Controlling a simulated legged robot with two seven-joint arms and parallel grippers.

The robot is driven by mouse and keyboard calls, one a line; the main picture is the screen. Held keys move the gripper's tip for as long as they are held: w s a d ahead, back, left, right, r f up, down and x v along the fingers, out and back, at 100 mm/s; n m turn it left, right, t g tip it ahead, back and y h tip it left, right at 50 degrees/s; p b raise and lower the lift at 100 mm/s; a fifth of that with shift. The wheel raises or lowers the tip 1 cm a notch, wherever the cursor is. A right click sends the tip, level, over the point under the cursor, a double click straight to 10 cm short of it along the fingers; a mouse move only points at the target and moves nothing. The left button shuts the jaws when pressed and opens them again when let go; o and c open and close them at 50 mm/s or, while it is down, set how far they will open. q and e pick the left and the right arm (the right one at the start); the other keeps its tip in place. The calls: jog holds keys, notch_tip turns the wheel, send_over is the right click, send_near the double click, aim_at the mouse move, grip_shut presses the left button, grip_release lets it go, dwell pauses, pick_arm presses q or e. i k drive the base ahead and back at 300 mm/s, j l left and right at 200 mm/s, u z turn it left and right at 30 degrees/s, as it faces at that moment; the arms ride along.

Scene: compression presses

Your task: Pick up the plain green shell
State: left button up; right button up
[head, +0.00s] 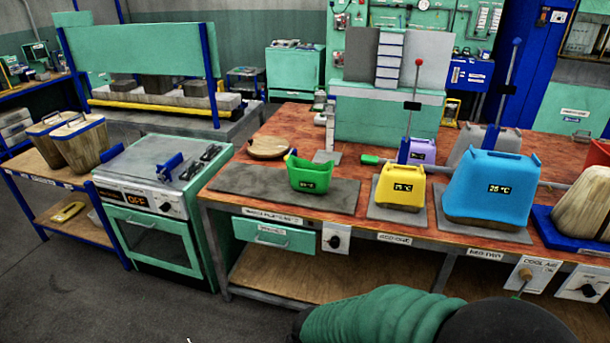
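A green shell (311,178) with an open, scooped top and a small dark temperature display on its front stands on a dark grey mat (250,190) on the red-brown workbench. Nothing touches it from above. One of my arms, with a green sleeve and black ends, crosses the bottom edge of the head view, in front of and below the bench. Its gripper does not show. My other gripper is not in view either.
A yellow shell (400,188) and a large blue shell (490,190) stand right of the green one. A round wooden disc (270,147) lies behind it. A lever press with a red knob (419,62) rises behind the yellow shell. An oven (155,205) stands left of the bench.

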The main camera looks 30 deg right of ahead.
aim_at(304, 177)
jog(key=i+z, duration=1)
jog(key=k+j, duration=0.05)
jog(key=k, duration=0.05)
